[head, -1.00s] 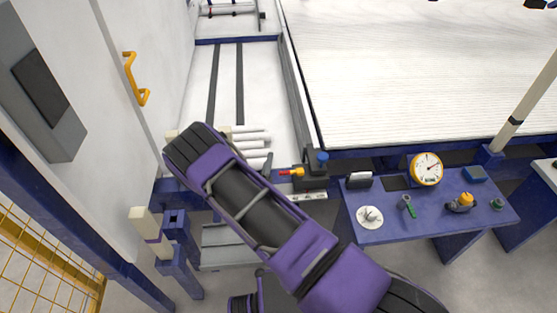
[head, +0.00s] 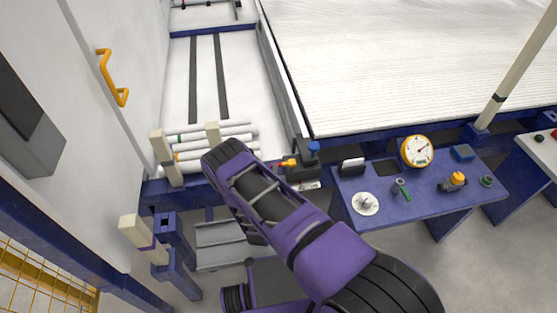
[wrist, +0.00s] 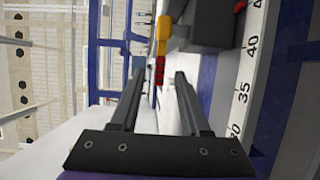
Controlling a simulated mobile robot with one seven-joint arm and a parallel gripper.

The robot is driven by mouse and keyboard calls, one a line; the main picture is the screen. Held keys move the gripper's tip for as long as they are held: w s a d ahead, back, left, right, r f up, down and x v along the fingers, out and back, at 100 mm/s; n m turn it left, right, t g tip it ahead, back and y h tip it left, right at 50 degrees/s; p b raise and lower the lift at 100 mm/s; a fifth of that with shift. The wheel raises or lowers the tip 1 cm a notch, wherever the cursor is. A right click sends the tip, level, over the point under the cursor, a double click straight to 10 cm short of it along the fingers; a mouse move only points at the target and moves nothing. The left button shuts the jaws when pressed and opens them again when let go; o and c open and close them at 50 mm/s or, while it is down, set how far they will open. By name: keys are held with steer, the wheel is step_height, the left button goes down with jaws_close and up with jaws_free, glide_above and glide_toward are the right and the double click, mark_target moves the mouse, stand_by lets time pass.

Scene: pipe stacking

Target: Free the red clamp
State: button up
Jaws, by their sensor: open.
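The red clamp (head: 287,163) is a small lever with a red end and a yellow part, on a dark block (head: 304,167) at the corner of the pipe rack. In the wrist view its red end (wrist: 159,71) points toward me, with the yellow part (wrist: 164,30) beyond it. My gripper (wrist: 158,80) is open and empty. The red end appears between its fingertips in that view; it looks farther off, and I see no contact. In the head view my arm's end is just left of the clamp and my fingers are hidden.
Several white pipes (head: 215,139) lie between cream posts (head: 165,157) left of the clamp. A blue bench (head: 425,205) at right holds a yellow dial gauge (head: 416,151) and small tools. In the wrist view a numbered scale (wrist: 243,90) runs along the right.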

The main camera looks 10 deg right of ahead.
steer(key=x, duration=0.8)
steer(key=shift+a+b, duration=0.1)
steer(key=shift+b, duration=0.25)
steer(key=shift+s, duration=0.1)
jaws_close()
stand_by(0.8)
